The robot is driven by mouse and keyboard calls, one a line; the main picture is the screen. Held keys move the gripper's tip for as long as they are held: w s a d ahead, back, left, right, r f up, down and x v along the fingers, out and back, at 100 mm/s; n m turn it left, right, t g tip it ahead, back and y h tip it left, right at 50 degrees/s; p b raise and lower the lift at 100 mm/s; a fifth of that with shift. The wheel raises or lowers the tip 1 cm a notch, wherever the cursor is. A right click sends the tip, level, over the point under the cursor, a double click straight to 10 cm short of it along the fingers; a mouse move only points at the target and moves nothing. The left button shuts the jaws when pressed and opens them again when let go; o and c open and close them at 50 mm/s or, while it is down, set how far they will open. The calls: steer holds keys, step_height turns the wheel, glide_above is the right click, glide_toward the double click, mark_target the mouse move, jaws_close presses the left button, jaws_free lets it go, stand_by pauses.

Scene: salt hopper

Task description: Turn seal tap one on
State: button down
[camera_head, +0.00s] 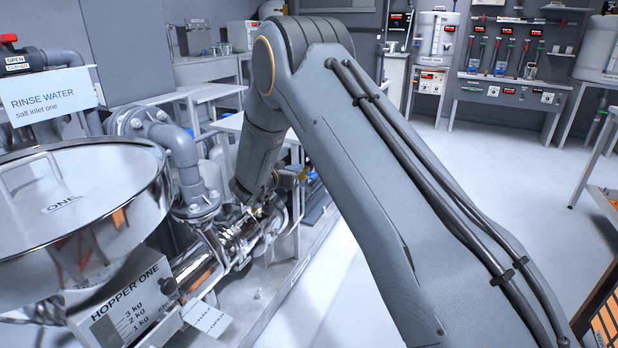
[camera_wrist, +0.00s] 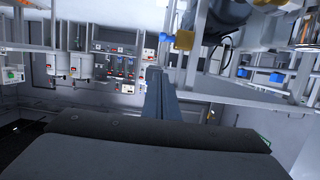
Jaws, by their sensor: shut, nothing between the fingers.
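No label reading seal tap one is legible in either view. A small yellow fitting (camera_head: 303,173) with blue beside it shows just right of my forearm's lower end in the head view; I cannot tell if it is the tap. In the wrist view a yellow fitting (camera_wrist: 184,41) with a blue end hangs at the upper middle, apart from my fingers. My gripper (camera_wrist: 154,72) shows there as a narrow shut pair of fingers with nothing in it. In the head view, the arm reaches down to shiny pipework (camera_head: 240,235), and the fingertips are hard to make out.
Hopper one (camera_head: 80,215) with its steel lid stands at the left, below a rinse water sign (camera_head: 50,95). A red-handled valve (camera_head: 8,38) is at upper left. The floor (camera_head: 480,165) right of the arm is clear.

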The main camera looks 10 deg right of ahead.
mark_target(309, 174)
steer(key=shift+w+d+f+b, duration=0.2)
steer(key=shift+w+d+f, duration=0.8)
steer(key=shift+w, duration=0.3)
steer(key=shift+w+d+f+b, duration=0.2)
steer(key=shift+w+d+f, duration=0.7)
steer(key=shift+w+f, duration=0.35)
steer(key=shift+w+d+f+b, duration=0.2)
steer(key=shift+w+d+f, duration=0.75)
steer(key=shift+w, duration=0.4)
